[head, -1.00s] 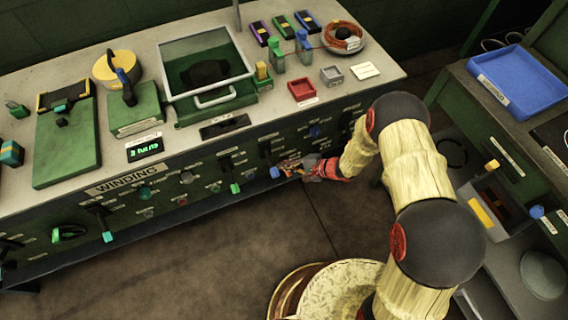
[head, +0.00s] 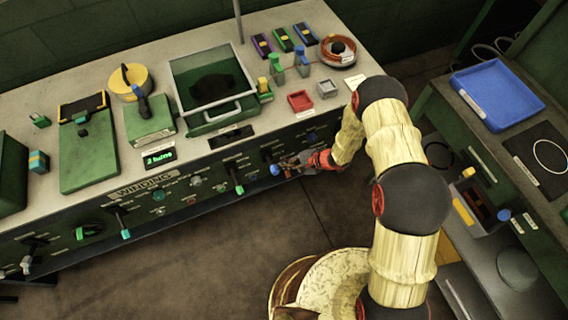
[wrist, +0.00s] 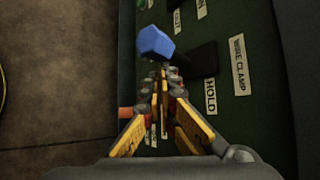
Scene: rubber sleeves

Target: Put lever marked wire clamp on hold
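The wire clamp lever has a blue knob (wrist: 155,42) and a dark base (wrist: 197,62) on the green panel in the wrist view. The label WIRE CLAMP (wrist: 238,65) is beside it, and the HOLD label (wrist: 210,97) is on the near side of the base. My gripper (wrist: 160,74) has its fingertips together, just short of the blue knob. I cannot tell whether they touch the lever; its shaft is partly hidden. In the head view my gripper (head: 288,166) is at the bench front, just right of the blue knob (head: 275,169).
Other levers and knobs line the front panel, including a green-tipped lever (head: 239,188) to the left. The bench top (head: 222,147) holds a lidded box, trays and small blocks. A side bench with a blue tray (head: 495,92) stands at right. The floor in front is open.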

